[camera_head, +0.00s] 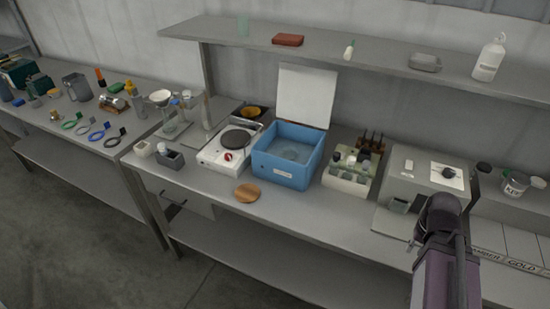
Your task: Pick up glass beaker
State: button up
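My arm (442,230) rises at the lower right, in front of the bench and far from both. My gripper's fingers do not show, so I cannot see whether it holds anything.
The middle bench holds a white hotplate (232,142), a blue bath (287,155) with its lid up, a bottle rack (350,172), a grey box (425,180) and a round wooden disc (247,193). A white bottle (489,58) stands on the shelf. The bench's front strip is mostly clear.

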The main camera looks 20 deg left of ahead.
aim_at(286, 149)
jog(key=u, duration=1.05)
